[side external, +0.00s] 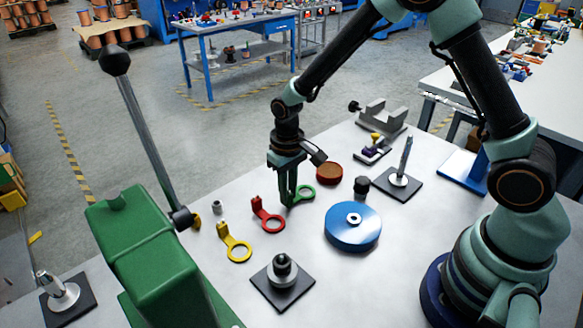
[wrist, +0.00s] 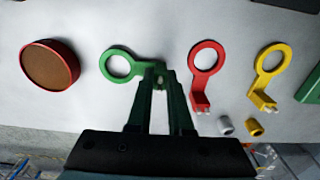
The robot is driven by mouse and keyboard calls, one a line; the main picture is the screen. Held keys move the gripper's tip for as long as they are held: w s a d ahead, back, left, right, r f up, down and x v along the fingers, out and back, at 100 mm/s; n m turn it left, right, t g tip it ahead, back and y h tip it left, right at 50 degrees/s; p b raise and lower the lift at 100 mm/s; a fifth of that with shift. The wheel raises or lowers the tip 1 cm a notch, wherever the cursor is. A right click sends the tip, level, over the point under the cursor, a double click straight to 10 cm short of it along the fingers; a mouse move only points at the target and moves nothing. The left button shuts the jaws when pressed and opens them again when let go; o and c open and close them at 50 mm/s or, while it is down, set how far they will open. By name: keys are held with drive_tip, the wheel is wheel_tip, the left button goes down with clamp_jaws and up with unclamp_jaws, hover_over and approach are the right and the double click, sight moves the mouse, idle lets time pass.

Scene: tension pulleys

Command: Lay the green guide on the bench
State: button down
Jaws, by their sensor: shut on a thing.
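My gripper (side external: 288,202) points straight down at the bench (side external: 330,282) and is shut on the green guide (side external: 304,191). In the wrist view the guide's ring (wrist: 120,65) reaches out to the left of my gripper (wrist: 160,78), with its stem end between the fingertips. The ring looks roughly level and close to the bench top. I cannot tell whether it touches. The fingers hide the stem end.
A red guide (side external: 267,215) and a yellow guide (side external: 233,243) lie nearby. A round red-rimmed part (side external: 329,173) and a blue disc (side external: 353,228) stand close. A green housing with a lever (side external: 145,250) stands front left. The front bench centre holds a black-based post (side external: 283,285).

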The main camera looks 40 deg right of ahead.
drive_tip(key=shift+f, duration=0.15)
drive_tip(key=c, duration=1.2)
unclamp_jaws()
drive_tip(key=shift+f, duration=0.1)
drive_tip(key=shift+c, duration=0.2)
drive_tip(key=o, duration=0.4)
wheel_tip(320, 180, up, 12)
drive_tip(key=shift+s+d+r+t, duration=0.95)
drive_tip(key=shift+s+d+r, duration=0.2)
drive_tip(key=shift+s+r, duration=0.85)
drive_tip(key=shift+s+d+r+t, duration=0.9)
drive_tip(key=shift+s+d+r, duration=0.2)
drive_tip(key=shift+s+r, duration=0.95)
drive_tip(key=shift+s+d+r+t, duration=1.05)
drive_tip(key=shift+s+r, duration=0.65)
drive_tip(key=shift+s, duration=0.55)
